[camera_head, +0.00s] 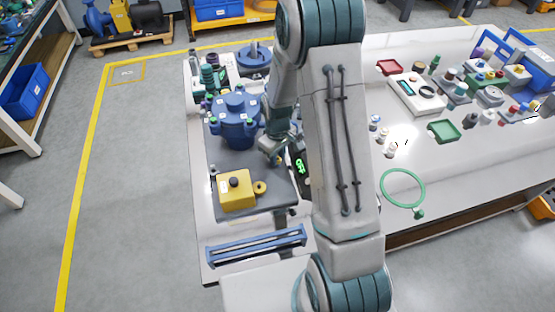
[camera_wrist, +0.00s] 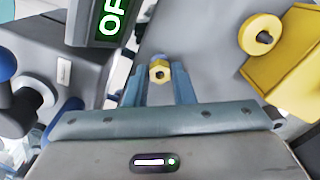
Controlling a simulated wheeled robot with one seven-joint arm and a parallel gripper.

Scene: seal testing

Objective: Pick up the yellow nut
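The yellow nut (camera_wrist: 159,72) is small and six-sided, with a pale round centre. In the wrist view it sits between the tips of my gripper's two blue-grey fingers (camera_wrist: 159,80) and fills the gap between them, seemingly touching both. Whether it is clear of the surface behind it is not visible. In the head view my gripper (camera_head: 284,146) is beside the blue vessel (camera_head: 235,117), partly hidden by my arm, and the nut cannot be made out.
A green-lit display (camera_wrist: 112,18) is close to the fingers. A yellow box (camera_wrist: 289,62) with a round yellow knob (camera_wrist: 260,35) stands to the right in the wrist view. In the head view, a blue rail frame (camera_head: 257,244) lies at the table's front; free white tabletop (camera_head: 455,180) is on the right.

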